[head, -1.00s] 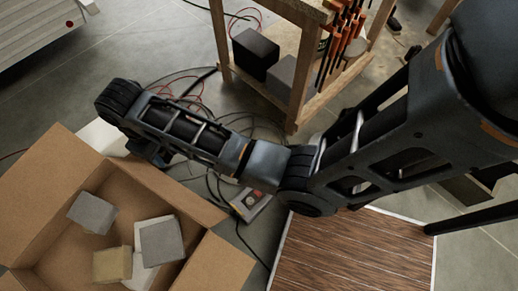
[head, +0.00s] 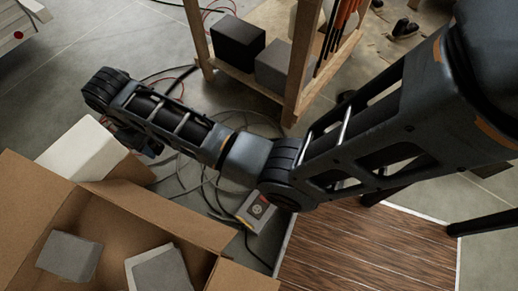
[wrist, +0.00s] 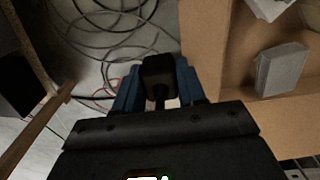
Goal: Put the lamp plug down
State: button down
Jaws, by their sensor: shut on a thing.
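My gripper (wrist: 158,84) shows in the wrist view with its blue fingers on either side of a black plug (wrist: 159,68), and it is shut on the plug. The plug is held over the grey floor, just left of the open cardboard box in that view. In the head view my gripper (head: 134,141) is a small blue patch under the end of my arm, near a white box. The plug cannot be made out there. Its cord is mostly hidden behind my gripper.
The open cardboard box (head: 132,215) holds several grey blocks. The white box (head: 82,149) stands beside it. Loose cables (wrist: 105,35) lie on the floor. A small grey device (head: 257,211), a wood-grain panel (head: 365,250) and a wooden shelf (head: 289,95) with dark boxes stand nearby.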

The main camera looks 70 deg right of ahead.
jog(key=w+d+f+m+b, duration=0.1)
jog(key=w+d+f+b, duration=0.1)
jog(key=f+b, duration=0.85)
jog(key=w+d+f+b, duration=0.2)
jog(key=d+f+b, duration=0.1)
jog(key=f+b, duration=0.7)
jog(key=s+d+f+m+p, duration=0.1)
jog(key=s+d+f+m, duration=0.2)
jog(key=s+d+f, duration=0.6)
jog(key=s+d+f+m+p, duration=0.1)
jog(key=s+d+f+m, duration=0.3)
jog(key=s+d, duration=0.9)
jog(key=s+d+f+m+p, duration=0.15)
jog(key=s+f, duration=0.25)
jog(key=s, duration=0.6)
jog(key=s+d+f+m, duration=0.3)
jog(key=s+f, duration=0.1)
jog(key=s, duration=0.7)
jog(key=shift+n, duration=0.25)
jog(key=w+a+f+b, duration=0.1)
jog(key=w+a+f, duration=0.1)
jog(key=w+a+f+b, duration=0.1)
jog(key=w+a+f, duration=0.1)
jog(key=w+a, duration=0.1)
jog(key=w+a+f+b, duration=0.2)
jog(key=w, duration=0.1)
jog(key=shift+a+f, duration=0.3)
jog(key=shift+a, duration=0.05)
jog(key=shift+f+b, duration=1.15)
jog(key=shift+f, duration=0.8)
